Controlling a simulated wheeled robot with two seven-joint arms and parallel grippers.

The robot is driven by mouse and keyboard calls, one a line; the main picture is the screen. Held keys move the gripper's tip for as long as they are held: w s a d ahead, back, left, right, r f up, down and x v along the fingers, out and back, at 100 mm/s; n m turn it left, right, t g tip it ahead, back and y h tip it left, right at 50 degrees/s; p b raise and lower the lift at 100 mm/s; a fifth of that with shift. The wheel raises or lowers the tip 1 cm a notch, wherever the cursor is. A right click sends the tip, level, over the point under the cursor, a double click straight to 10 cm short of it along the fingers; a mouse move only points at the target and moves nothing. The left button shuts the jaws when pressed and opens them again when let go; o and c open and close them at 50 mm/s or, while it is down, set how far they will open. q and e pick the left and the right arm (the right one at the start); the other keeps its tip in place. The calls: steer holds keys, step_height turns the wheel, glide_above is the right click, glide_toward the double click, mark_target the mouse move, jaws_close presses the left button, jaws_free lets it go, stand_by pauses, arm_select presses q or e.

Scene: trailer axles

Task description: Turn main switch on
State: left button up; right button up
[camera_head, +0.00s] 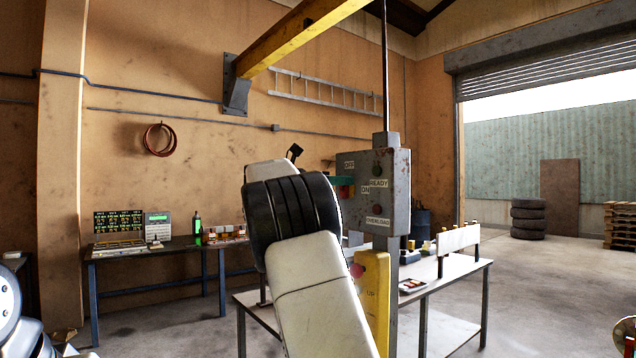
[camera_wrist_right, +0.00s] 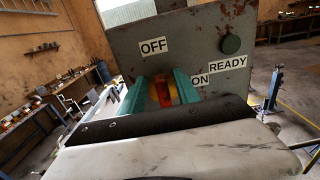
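The grey control box (camera_head: 388,190) hangs on a post in the middle of the head view, with OFF, READY, ON and OVERLOAD labels. In the right wrist view the box face (camera_wrist_right: 205,45) fills the upper part. A red and yellow switch handle (camera_wrist_right: 163,93) sits below the OFF label (camera_wrist_right: 154,47) and left of the ON label (camera_wrist_right: 200,80). My right gripper (camera_wrist_right: 160,90) is open, its teal fingers on either side of the handle close to the box. I cannot tell whether they touch it. In the head view my right gripper (camera_head: 343,185) is partly hidden by my arm. My left gripper is out of view.
A round dark lamp (camera_wrist_right: 230,45) is above READY. A workbench (camera_head: 440,290) stands behind. Open floor (camera_head: 545,290) lies to the right.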

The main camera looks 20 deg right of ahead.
mark_target(353, 190)
jaws_close()
steer(key=shift+s+m, duration=0.1)
steer(key=shift+m, duration=0.2)
steer(key=m, duration=0.4)
steer(key=s+f+m, duration=0.1)
steer(key=m, duration=0.4)
steer(key=s+m, duration=0.1)
steer(key=m, duration=0.3)
steer(key=shift+d+f, duration=0.35)
steer(key=shift+d, duration=0.05)
steer(key=shift+s+f+m, duration=0.1)
steer(key=shift+f+m, duration=0.1)
steer(key=shift+m, duration=0.85)
steer(key=shift+f+m, duration=0.2)
steer(key=shift+m, duration=0.85)
